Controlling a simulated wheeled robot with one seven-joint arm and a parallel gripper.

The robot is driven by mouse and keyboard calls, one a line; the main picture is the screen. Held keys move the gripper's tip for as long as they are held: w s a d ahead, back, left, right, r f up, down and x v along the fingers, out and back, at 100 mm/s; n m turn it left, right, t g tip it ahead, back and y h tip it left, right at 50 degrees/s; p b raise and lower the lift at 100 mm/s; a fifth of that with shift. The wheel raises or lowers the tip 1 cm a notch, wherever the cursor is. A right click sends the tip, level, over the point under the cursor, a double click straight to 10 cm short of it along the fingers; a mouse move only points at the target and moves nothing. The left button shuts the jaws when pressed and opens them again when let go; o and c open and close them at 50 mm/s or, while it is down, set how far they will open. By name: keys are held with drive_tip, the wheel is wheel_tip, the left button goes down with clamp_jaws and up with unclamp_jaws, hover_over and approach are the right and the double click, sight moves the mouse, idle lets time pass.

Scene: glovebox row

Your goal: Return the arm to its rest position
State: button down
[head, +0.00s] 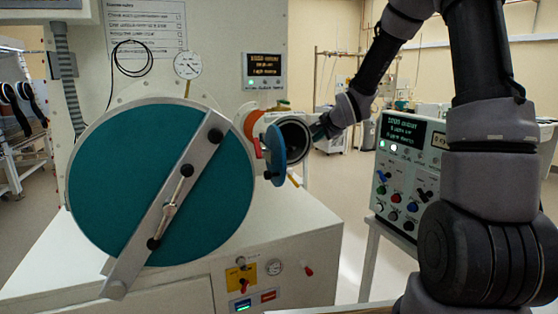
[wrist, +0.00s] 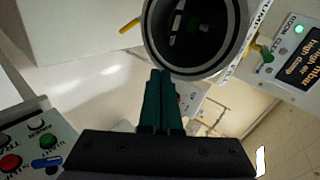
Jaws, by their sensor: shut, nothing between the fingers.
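My gripper (wrist: 160,75) is shut and empty, its two dark green fingers pressed together in the wrist view. In the head view my gripper (head: 318,130) is at the end of my arm, which reaches in from the right. It is just right of the open mouth of a small round port (head: 293,139). In the wrist view the port's dark opening (wrist: 197,30) is just beyond the fingertips, with small pale and green shapes inside that I cannot make out. I see no contact between fingers and port rim.
A large teal round door (head: 125,190) with a diagonal bar fills the left. A small blue door (head: 276,155) stands open beside the port. A control panel (head: 400,170) with knobs stands close to my arm, and its corner (wrist: 30,145) shows in the wrist view.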

drive_tip(key=s+d+r+n+g+h, duration=0.1)
drive_tip(key=s+d+r+n+h, duration=0.2)
drive_tip(key=s+r, duration=0.6)
drive_tip(key=s+r+n+g+y, duration=0.1)
drive_tip(key=s+r+n, duration=0.1)
drive_tip(key=s, duration=1.1)
drive_tip(key=s+r+n+g+y, duration=0.1)
drive_tip(key=s+n, duration=0.3)
drive_tip(key=s, duration=1)
drive_tip(key=shift+s+d+r+g, duration=0.2)
drive_tip(key=shift+d+r+g, duration=0.3)
drive_tip(key=shift+r, duration=0.1)
